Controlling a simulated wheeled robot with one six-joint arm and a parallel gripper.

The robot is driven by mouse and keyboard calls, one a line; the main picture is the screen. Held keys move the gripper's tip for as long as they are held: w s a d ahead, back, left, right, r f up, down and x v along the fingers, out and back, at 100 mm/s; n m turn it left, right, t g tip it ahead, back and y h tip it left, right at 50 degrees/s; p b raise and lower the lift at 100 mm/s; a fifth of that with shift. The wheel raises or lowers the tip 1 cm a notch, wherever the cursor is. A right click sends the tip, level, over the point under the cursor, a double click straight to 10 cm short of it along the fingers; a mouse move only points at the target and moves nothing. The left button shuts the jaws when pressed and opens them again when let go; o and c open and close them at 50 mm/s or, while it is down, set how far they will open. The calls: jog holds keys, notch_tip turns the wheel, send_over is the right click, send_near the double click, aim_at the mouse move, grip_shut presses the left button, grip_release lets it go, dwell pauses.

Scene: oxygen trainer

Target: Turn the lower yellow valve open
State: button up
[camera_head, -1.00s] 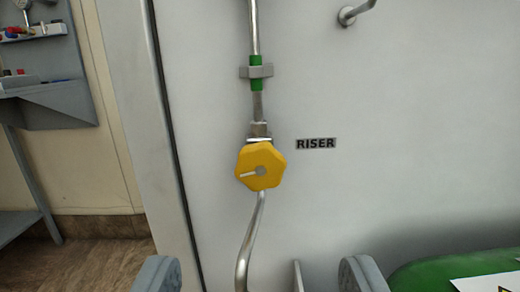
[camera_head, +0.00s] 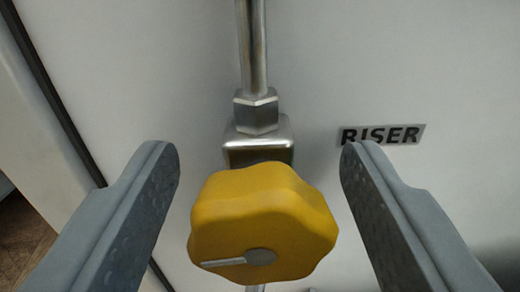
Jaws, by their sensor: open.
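The yellow valve (camera_head: 262,215) is a lobed knob at the lower middle of the picture. A pale pointer mark on its grey hub points left. It sits on a metal valve body (camera_head: 258,143) on a vertical pipe. My gripper (camera_head: 260,160) is open, with one grey finger left of the knob and one right of it. A gap shows between each finger and the knob in the picture. I cannot tell whether the fingertips are level with the knob in depth.
The metal pipe (camera_head: 251,50) runs up from the valve along a pale wall panel (camera_head: 400,60). A RISER label (camera_head: 381,135) is on the panel, just beyond the right finger. A dark panel edge (camera_head: 55,95) runs down the left side.

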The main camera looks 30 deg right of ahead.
jog(key=shift+c, duration=0.5)
jog(key=c, duration=0.9)
jog(key=shift+n, duration=0.8)
jog(key=o, duration=1)
jog(key=v, duration=1.7)
